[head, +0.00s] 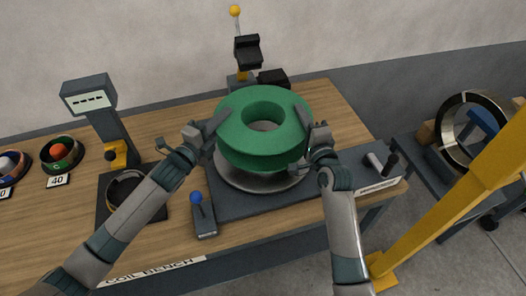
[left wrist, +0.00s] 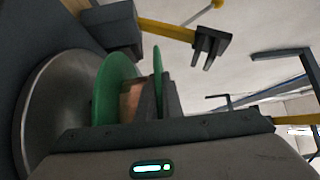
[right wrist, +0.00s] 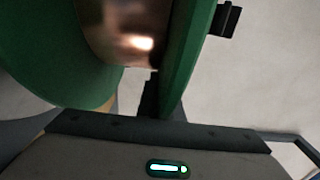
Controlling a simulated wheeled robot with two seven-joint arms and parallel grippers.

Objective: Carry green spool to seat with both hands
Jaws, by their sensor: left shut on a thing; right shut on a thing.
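The green spool (head: 262,152) is a thick ring with a centre hole and shows copper between its flanges in the wrist views. It lies flat above a round metal seat (head: 240,178) on a dark base; I cannot tell whether it touches the seat. My left gripper (head: 212,128) is shut on the spool's left side, and the spool's green flange shows in the left wrist view (left wrist: 112,88). My right gripper (head: 310,132) is shut on its right side, with green flanges in the right wrist view (right wrist: 190,60). The spool hides most of the seat.
A blue-knobbed lever (head: 199,205) stands in front of the seat. A display post (head: 95,110) and a dark round tray (head: 128,188) are at left. A black-headed post (head: 247,55) is behind. A yellow bar (head: 455,195) rises at right. Bare wood (head: 345,110) lies right of the spool.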

